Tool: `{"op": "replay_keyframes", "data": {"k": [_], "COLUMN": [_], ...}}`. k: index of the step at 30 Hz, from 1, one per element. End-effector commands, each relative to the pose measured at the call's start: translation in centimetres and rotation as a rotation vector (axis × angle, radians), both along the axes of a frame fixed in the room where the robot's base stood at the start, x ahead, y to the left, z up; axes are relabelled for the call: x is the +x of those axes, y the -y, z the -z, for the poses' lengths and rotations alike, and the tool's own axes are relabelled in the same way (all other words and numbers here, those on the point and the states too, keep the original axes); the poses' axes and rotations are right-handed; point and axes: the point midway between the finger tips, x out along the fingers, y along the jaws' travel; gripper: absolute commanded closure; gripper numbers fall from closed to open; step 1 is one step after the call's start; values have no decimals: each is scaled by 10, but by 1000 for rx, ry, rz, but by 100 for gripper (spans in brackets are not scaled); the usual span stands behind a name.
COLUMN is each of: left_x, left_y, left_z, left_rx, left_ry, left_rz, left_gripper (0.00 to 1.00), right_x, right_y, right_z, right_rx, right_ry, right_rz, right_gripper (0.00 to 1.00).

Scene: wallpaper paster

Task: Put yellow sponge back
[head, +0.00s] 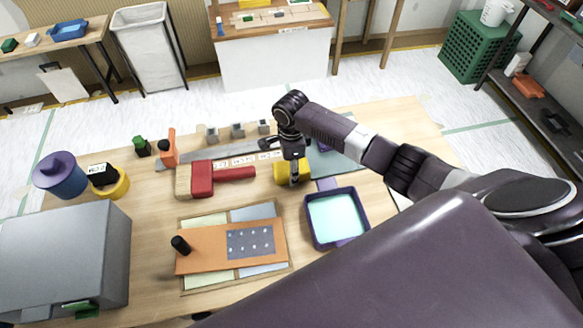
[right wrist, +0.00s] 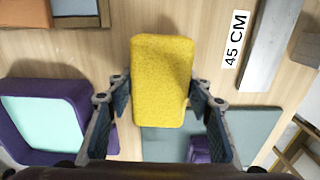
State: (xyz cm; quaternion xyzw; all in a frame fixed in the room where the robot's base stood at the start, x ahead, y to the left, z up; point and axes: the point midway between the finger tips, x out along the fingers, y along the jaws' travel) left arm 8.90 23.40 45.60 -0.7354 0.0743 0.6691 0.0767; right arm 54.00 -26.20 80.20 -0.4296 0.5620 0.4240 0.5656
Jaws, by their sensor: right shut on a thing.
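The yellow sponge (head: 280,172) is in the middle of the wooden table, just above the purple tray. It also shows in the right wrist view (right wrist: 162,75), upright between the fingers. My right gripper (head: 294,178) reaches down over it from the right and is shut on its sides; the gripper shows in the wrist view too (right wrist: 160,96). I cannot tell whether the sponge touches the table. My left gripper is not in view.
The purple tray (head: 308,222) with a pale teal inside stands near the front. A red-headed tool (head: 203,178), a metal ruler (head: 200,155) and a grey-green mat (head: 345,158) lie nearby. An orange board (head: 205,243) and a grey box (head: 60,240) are at left.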

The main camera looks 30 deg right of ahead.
Motion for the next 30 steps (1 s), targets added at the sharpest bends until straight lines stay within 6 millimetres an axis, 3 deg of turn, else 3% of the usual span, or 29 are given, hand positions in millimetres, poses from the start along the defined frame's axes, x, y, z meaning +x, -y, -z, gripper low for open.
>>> {"op": "replay_keyframes", "data": {"k": [3, 4, 8, 17, 23, 30], "left_x": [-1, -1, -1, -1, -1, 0], "left_y": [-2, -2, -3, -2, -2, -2], "left_z": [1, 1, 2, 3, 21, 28], "left_rx": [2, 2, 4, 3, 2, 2], "left_ry": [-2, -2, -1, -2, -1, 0], "left_rz": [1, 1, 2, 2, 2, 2], "left_gripper": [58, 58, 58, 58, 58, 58], "right_x": [-4, -4, -4, -2, -2, 2], "right_y": [-1, -1, -1, 0, 1, 3], "right_z": [4, 4, 4, 3, 11, -39], "right_rx": [1, 2, 1, 1, 0, 3], "right_ry": [-9, -10, -9, -7, -4, -1], "right_rz": [0, 0, 0, 0, 0, 1], "right_gripper": [82, 50, 36, 36, 36, 36]}}
